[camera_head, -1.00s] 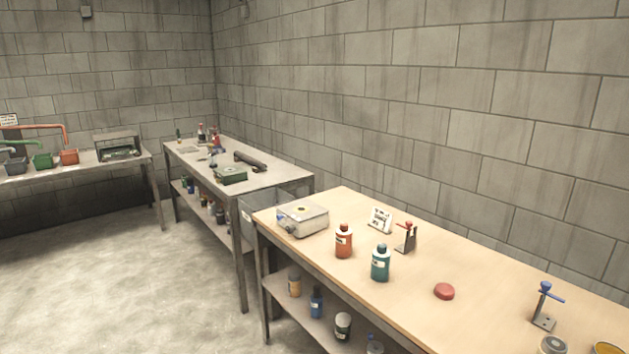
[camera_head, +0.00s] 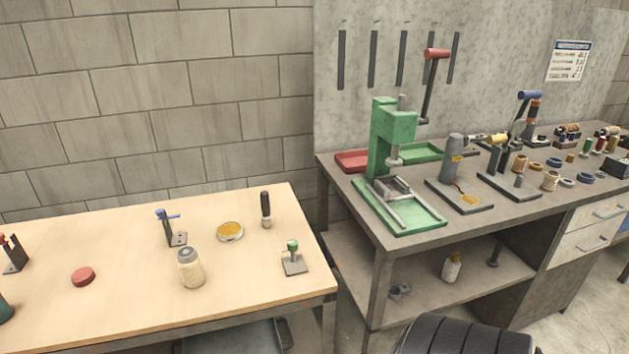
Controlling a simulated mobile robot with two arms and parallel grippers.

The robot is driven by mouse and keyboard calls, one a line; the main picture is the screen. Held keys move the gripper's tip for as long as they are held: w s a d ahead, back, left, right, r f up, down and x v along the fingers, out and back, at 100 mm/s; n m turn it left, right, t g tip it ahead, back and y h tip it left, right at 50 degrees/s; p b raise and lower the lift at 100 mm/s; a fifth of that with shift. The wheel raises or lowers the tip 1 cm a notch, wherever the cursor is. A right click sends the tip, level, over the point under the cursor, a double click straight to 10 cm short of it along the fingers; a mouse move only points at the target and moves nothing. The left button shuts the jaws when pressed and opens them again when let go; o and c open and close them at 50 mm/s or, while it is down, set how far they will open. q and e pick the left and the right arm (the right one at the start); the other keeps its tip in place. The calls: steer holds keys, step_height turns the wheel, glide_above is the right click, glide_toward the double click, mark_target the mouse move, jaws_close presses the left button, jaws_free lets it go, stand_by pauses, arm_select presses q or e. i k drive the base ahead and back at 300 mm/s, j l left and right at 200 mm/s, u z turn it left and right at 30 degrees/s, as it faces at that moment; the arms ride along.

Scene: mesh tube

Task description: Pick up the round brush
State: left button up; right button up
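What looks like the round brush (camera_head: 265,208) stands upright near the back right of the light wooden table (camera_head: 120,320). It has a dark handle and a short pale lower end, though it is too small to make out bristles. It is just right of a shallow round dish with yellow-orange contents (camera_head: 230,231). Neither of my grippers is in view.
Near the brush are a small stand with a green knob (camera_head: 293,260), a pale jar (camera_head: 190,267) and a blue-handled stand (camera_head: 170,228). A grey workbench with a green press (camera_head: 392,140) adjoins at right. A black ribbed object (camera_head: 465,337) is at the bottom edge.

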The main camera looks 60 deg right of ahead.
mark_target(266, 218)
steer(key=z, duration=1.45)
